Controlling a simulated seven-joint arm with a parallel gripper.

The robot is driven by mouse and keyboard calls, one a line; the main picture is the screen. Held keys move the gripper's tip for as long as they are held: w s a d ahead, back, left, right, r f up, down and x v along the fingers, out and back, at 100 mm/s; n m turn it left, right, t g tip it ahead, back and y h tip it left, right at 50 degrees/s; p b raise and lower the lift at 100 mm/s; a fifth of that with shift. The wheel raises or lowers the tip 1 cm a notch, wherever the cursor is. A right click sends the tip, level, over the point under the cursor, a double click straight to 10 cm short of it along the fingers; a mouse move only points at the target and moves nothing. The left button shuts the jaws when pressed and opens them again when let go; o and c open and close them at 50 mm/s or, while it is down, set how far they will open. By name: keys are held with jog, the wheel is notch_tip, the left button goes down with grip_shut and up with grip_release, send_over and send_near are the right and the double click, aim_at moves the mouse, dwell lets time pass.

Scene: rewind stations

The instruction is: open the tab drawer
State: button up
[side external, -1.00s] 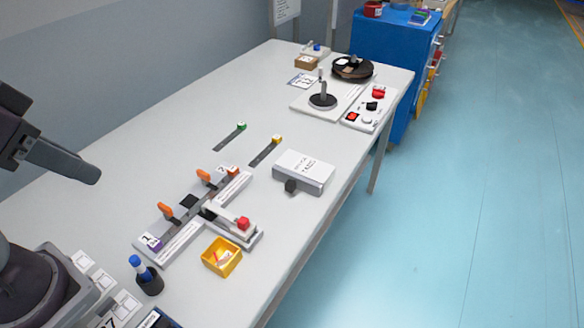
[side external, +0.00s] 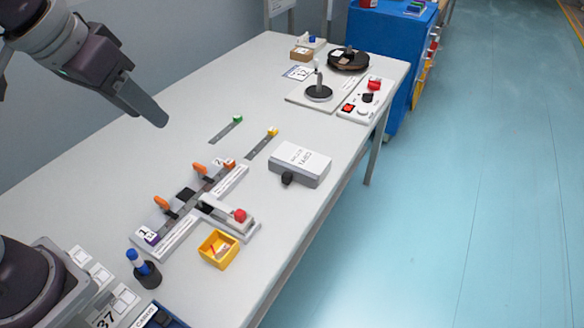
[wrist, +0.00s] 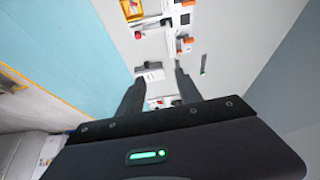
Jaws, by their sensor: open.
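The tab drawer is a small white box (side external: 303,158) with black lettering on top, standing on the table right of centre in the side view. A black knob (side external: 287,179) sticks out of its front, and the drawer looks shut. In the wrist view the white box (wrist: 150,74) shows small between my fingers. My gripper (side external: 158,119) is open and empty, high above the table and well to the left of the box in the side view. Its two fingers (wrist: 160,74) are spread in the wrist view.
A splicing fixture (side external: 190,208) with orange levers and a red knob lies left of the box. A reel stand (side external: 318,92) and red-button panel (side external: 360,108) are farther back.

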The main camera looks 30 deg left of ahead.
jog(key=w+d+f, duration=0.3)
jog(key=w+f, duration=0.4)
jog(key=w, duration=0.5)
send_near(287, 175)
jog(key=w+f, duration=0.1)
jog(key=shift+g, duration=0.5)
jog(key=x, duration=0.7)
jog(key=shift+w+f, duration=0.15)
grip_shut()
